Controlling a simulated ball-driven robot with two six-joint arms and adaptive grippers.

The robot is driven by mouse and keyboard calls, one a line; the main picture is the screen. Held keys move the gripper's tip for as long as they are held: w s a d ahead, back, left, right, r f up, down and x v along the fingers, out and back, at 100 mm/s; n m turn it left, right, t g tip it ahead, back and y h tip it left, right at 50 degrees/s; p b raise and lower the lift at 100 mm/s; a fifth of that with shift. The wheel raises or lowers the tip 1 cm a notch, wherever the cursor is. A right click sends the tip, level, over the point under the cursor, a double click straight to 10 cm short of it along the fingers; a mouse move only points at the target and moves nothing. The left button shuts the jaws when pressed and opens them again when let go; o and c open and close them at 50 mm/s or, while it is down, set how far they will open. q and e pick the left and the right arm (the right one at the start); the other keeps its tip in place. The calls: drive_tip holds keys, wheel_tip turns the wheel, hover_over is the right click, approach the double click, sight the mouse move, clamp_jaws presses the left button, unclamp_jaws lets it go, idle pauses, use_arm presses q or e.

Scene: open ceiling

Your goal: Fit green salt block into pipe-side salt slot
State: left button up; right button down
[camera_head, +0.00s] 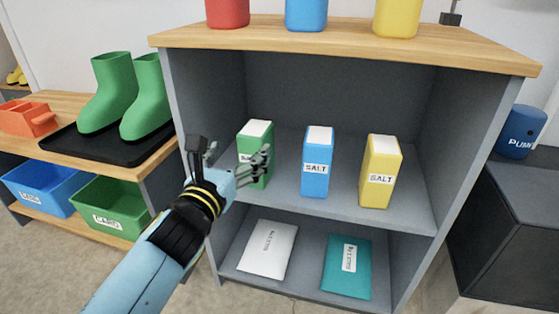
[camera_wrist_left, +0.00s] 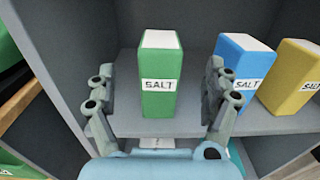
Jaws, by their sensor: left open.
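The green salt block (camera_head: 256,133), with a white top and a SALT label, stands upright on the middle shelf at the left in the head view. It also stands in the centre of the left wrist view (camera_wrist_left: 160,75). My left gripper (camera_head: 232,155) is open in front of it, with fingers to either side of the block in the left wrist view (camera_wrist_left: 160,108). The gripper partly covers the block in the head view. My right gripper is not in view. I cannot make out a marked pipe-side salt slot.
A blue salt block (camera_head: 317,165) and a yellow salt block (camera_head: 380,175) stand to the right on the same shelf (camera_head: 415,212). The grey side wall (camera_head: 195,95) is close on the left. White (camera_head: 267,250) and teal (camera_head: 347,267) packets lie below. Green boots (camera_head: 115,90) stand left.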

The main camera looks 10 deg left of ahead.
sight(256, 127)
use_arm(q)
drive_tip(key=w, duration=0.4)
drive_tip(key=shift+w+d, duration=0.1)
drive_tip(key=w, duration=0.5)
drive_tip(key=shift+w+d+r, duration=0.2)
drive_tip(key=shift+w, duration=0.1)
drive_tip(key=c, duration=1.7)
drive_tip(key=shift+r, duration=0.25)
clamp_jaws()
